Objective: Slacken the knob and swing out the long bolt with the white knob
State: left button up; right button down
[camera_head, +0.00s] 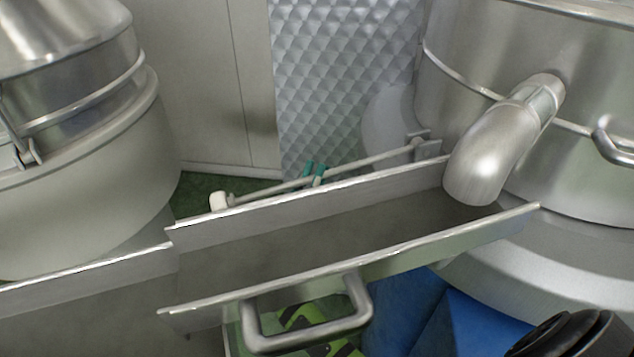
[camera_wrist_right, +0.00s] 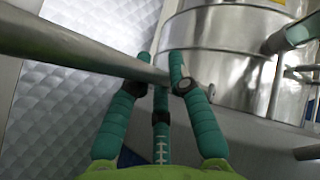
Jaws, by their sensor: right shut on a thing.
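The long bolt (camera_head: 345,168) is a thin grey rod running behind the steel chute, from a bracket at the large vessel down to the left. The white knob (camera_head: 219,201) sits on its left end, its lower part hidden by the chute's back wall. My right gripper (camera_head: 314,172) shows only its teal fingertips at the middle of the rod. In the right wrist view the bolt (camera_wrist_right: 75,48) crosses from upper left, and my teal fingers (camera_wrist_right: 161,72) are shut around it. The knob is out of that view.
The open steel chute (camera_head: 300,245) with a front handle (camera_head: 305,330) lies before the bolt. A curved outlet pipe (camera_head: 495,155) hangs over its right end from the vessel (camera_head: 510,70). Another vessel (camera_head: 75,190) stands at left. A quilted metal panel (camera_head: 340,80) is behind.

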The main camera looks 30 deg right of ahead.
notch_tip(320, 180, up, 2)
jog(key=shift+r+m+g, duration=0.1)
jog(key=shift+m+g, duration=0.9)
jog(key=c, duration=1.1)
grip_release()
